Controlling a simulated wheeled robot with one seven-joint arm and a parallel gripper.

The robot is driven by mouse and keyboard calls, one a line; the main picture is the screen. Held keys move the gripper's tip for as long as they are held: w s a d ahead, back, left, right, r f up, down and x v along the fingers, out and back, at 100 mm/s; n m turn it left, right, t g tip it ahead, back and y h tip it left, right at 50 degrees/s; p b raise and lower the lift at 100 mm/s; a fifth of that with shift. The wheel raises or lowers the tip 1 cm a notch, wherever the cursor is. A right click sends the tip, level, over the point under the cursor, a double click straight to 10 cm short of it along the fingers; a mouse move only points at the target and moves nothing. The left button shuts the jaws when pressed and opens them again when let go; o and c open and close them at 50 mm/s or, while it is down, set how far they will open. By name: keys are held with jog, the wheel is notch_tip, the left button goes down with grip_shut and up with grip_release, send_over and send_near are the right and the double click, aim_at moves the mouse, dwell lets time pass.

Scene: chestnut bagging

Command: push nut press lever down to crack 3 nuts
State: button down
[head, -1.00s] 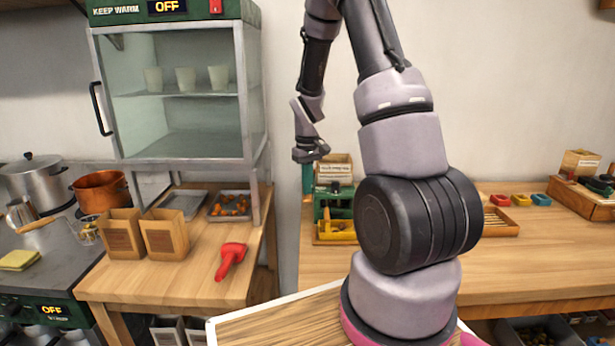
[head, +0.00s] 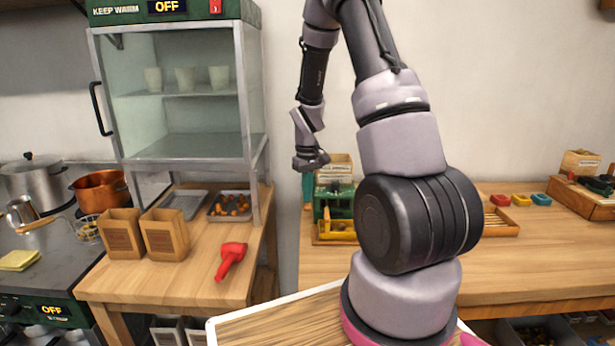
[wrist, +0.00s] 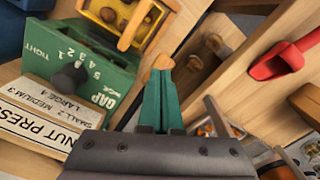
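The green nut press (head: 341,207) stands at the left end of the right-hand table. In the wrist view its green body (wrist: 95,62) bears a gap scale, a dark knob (wrist: 68,80) and a NUT PRESS label (wrist: 40,118). A yellow tray (wrist: 153,40) holding brown nuts is at the press, with a yellow bar (wrist: 134,24) across it. I cannot tell for sure which part is the lever. My gripper (wrist: 160,64) has its green, orange-tipped fingers together, beside the press. I see nothing clearly held. In the head view my gripper (head: 308,205) hangs just left of the press.
A red scoop (head: 231,259), paper bags (head: 166,235) and a dark tray of chestnuts (head: 230,206) are on the left table below the warming cabinet (head: 198,147). A gap separates the tables. Small coloured dishes (head: 520,199) stand farther right. The right table's middle is mostly clear.

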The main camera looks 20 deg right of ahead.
notch_tip(320, 180, up, 9)
jog(key=shift+w+d, duration=0.15)
jog(key=shift+w, duration=0.25)
jog(key=shift+r, duration=0.15)
dwell(0.5)
notch_tip(320, 180, up, 5)
jog(key=shift+f, duration=0.1)
jog(key=shift+s, duration=0.1)
dwell(0.6)
